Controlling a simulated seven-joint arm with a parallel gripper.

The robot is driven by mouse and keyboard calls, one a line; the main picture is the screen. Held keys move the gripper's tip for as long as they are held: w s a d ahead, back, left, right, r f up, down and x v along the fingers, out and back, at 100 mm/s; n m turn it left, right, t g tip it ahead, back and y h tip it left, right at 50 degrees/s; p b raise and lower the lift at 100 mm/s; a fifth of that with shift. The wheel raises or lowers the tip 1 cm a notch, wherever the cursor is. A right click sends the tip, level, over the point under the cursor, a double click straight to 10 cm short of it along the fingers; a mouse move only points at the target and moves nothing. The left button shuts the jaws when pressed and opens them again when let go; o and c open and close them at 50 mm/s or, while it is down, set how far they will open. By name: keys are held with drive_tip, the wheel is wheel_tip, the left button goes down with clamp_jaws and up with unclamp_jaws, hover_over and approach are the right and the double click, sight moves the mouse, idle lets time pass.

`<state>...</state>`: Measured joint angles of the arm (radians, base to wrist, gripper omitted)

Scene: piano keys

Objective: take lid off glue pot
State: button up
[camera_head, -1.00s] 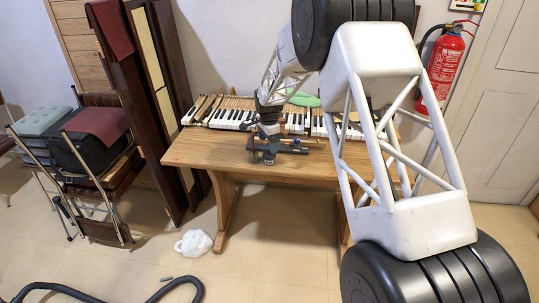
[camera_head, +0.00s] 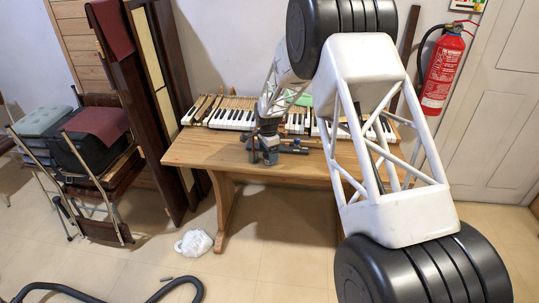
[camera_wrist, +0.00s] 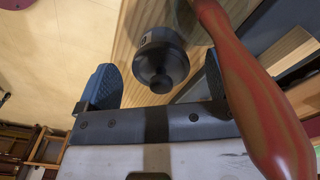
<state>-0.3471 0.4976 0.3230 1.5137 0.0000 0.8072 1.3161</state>
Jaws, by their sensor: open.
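A dark, round glue pot (camera_wrist: 160,38) shows in the wrist view, with a black lid (camera_wrist: 161,68) that has a small knob. My gripper (camera_wrist: 158,84) is open, with one blue-grey finger on each side of the lid in the picture. I cannot tell whether either finger touches it. In the head view, my gripper (camera_head: 264,152) is low over the front part of the wooden table. The pot cannot be made out there, behind or beneath the gripper.
A red-brown handle (camera_wrist: 255,95) crosses the right of the wrist view, very close to the right finger. In the head view, piano keys (camera_head: 232,118) run along the back of the wooden table (camera_head: 200,150). The table's left front is clear.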

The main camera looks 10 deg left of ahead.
idle(0.4)
drive_tip(key=c, duration=1)
drive_tip(key=shift+r, duration=0.2)
drive_tip(key=shift+r, duration=1.5)
drive_tip(key=shift+s+d+r, duration=0.1)
drive_tip(key=shift+s+r, duration=0.05)
drive_tip(key=shift+s, duration=0.15)
drive_tip(key=s+d, duration=0.1)
drive_tip(key=s, duration=0.3)
drive_tip(key=s+d+r, duration=0.1)
drive_tip(key=s+d, duration=0.1)
drive_tip(key=s, duration=0.3)
drive_tip(key=s+d, duration=0.2)
drive_tip(key=s, duration=0.3)
drive_tip(key=shift+s+r, duration=0.2)
drive_tip(key=shift+s, duration=0.05)
